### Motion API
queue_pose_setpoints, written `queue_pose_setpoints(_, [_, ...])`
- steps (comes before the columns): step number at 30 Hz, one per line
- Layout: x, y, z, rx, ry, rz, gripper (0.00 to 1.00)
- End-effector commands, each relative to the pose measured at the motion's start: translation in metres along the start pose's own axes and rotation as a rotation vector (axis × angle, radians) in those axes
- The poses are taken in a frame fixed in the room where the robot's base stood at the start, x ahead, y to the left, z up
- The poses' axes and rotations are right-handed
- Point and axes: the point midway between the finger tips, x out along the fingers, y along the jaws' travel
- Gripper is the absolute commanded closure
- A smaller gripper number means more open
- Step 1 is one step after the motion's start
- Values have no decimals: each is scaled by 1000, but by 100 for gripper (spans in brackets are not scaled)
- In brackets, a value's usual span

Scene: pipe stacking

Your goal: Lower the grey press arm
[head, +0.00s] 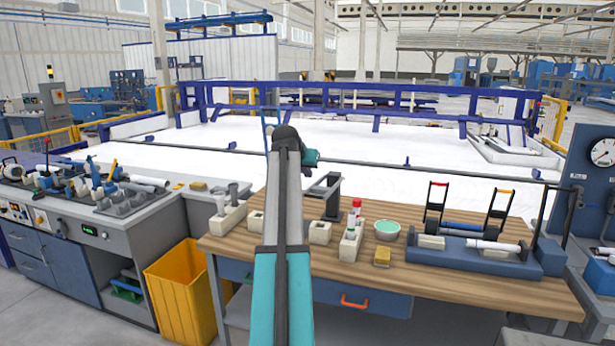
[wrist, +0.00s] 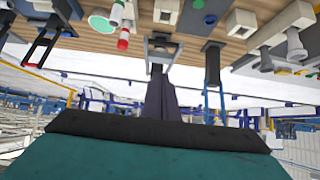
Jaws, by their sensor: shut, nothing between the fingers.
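The grey press arm (head: 325,187) shows in the head view as a light grey piece on a dark upright, over the wooden bench. In the wrist view, which is upside down, a grey frame (wrist: 176,46) that looks like the same piece lies just beyond my fingertips. My gripper (wrist: 157,71) is shut and empty, its dark fingers pointing at this frame. I cannot tell whether they touch it. In the head view my arm hides most of the gripper (head: 307,170), which is above and left of the grey piece.
A fixture with hoop handles (head: 437,198) is farther right.

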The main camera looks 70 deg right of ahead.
Motion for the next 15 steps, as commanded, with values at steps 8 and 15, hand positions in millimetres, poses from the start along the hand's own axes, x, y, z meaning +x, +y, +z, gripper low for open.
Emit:
queue_pose_setpoints(8, [34, 0, -2, 0, -1, 1, 100])
queue_pose_setpoints(15, [67, 0, -1, 0, -2, 1, 100])
